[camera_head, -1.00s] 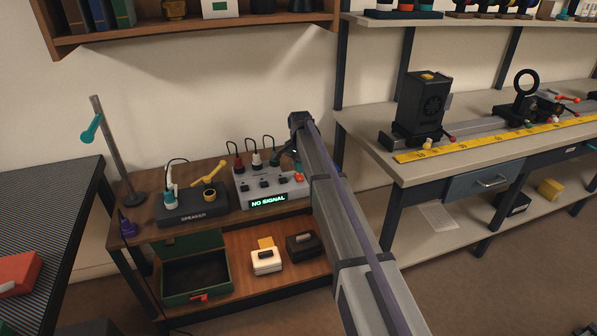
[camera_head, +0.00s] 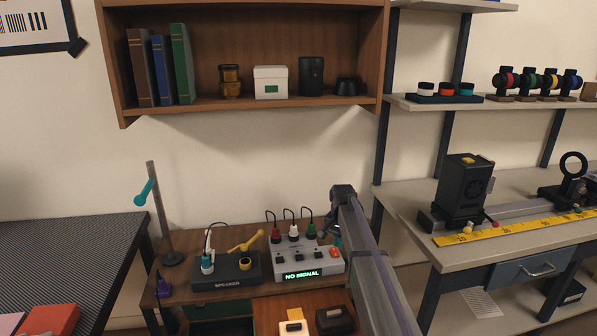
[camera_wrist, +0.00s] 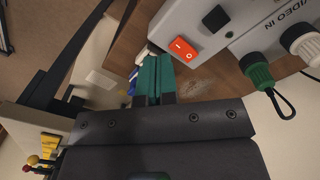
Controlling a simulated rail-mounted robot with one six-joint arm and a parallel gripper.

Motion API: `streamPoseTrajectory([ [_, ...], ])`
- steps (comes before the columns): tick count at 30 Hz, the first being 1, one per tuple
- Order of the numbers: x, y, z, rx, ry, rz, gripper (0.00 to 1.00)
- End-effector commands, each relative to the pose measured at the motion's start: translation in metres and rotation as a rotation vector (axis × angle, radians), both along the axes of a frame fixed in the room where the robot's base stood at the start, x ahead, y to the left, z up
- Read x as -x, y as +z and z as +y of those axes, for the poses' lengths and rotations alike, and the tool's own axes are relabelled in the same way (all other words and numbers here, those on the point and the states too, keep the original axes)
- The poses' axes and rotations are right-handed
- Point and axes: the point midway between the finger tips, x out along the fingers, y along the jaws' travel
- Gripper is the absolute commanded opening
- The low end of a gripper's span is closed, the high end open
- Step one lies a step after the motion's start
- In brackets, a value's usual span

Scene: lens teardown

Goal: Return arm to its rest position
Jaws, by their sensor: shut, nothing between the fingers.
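My arm (camera_head: 372,265) reaches from the lower right up to the right end of the wooden bench in the head view. Its end is bent down there, and the fingers are hard to make out. In the wrist view my gripper (camera_wrist: 154,76) shows two teal-padded fingers together, shut and empty. They point down beside the grey video box (camera_wrist: 225,35), close to its red switch (camera_wrist: 184,47), with no clear contact.
The video box (camera_head: 290,258) reads "NO SIGNAL", with red, white and green plugs on top. Left of it are a speaker unit (camera_head: 228,272) and a lamp post (camera_head: 160,215). A wall shelf (camera_head: 215,103) hangs above. A lens rail bench (camera_head: 470,258) stands right.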

Motion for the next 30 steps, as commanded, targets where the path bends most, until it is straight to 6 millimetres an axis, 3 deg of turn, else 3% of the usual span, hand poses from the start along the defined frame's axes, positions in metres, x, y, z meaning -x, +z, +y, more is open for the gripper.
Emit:
streamPoseTrajectory([
  [1,0.059,0.0,0.0,-0.001,0.095,0.001,0.0],
  [3,0.125,0.0,0.0,-0.001,0.245,0.001,0.0],
  [6,0.208,0.001,0.0,-0.001,0.412,0.0,0.0],
  [9,0.278,0.001,0.0,-0.001,0.521,0.0,0.0],
  [15,0.395,0.002,0.0,-0.002,0.573,0.0,0.0],
  [16,0.379,0.034,0.0,-0.002,0.572,0.0,0.0],
  [22,0.373,0.108,0.0,-0.001,0.57,0.001,0.0],
  [27,0.373,0.14,0.0,-0.001,0.569,0.001,0.0],
  [30,0.373,0.139,0.0,-0.001,0.569,0.001,0.0],
])
